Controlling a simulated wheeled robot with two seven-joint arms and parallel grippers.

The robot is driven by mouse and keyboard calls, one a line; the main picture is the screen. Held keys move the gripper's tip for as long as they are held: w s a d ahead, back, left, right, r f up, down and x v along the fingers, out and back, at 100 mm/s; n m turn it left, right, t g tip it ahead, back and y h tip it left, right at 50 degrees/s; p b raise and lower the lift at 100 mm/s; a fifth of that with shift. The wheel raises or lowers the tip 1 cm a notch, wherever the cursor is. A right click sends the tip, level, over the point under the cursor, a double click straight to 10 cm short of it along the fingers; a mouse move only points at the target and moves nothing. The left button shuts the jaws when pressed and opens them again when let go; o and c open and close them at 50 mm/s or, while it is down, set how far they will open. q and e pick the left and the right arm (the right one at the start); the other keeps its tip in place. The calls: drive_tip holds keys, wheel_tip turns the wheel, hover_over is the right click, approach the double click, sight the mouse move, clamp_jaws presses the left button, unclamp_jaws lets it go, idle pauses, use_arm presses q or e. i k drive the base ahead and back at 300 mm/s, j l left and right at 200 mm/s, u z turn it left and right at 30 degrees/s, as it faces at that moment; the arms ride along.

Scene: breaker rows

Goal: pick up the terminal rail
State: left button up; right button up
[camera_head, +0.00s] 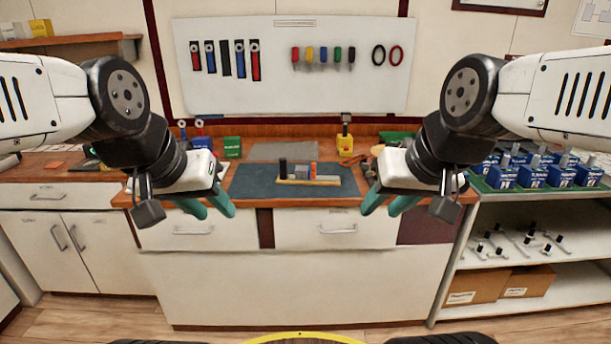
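The terminal rail (326,182) lies lengthwise on a dark mat (256,184) on the workbench. It is a pale strip with a black block, grey blocks and an orange block standing on it. My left gripper (210,208) is left of the mat, in front of the bench edge, with its green fingers apart and nothing seen between them. My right gripper (389,204) is right of the rail, in front of the bench edge, also with fingers apart and empty. Neither gripper touches the rail.
A yellow box (345,146) and a green box (232,147) stand behind the mat. A grey sheet (283,151) lies at the back. A shelf (510,198) with several blue boxes is at the right. Drawers (336,230) front the bench.

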sight(302, 176)
drive_tip(key=i, duration=1.25)
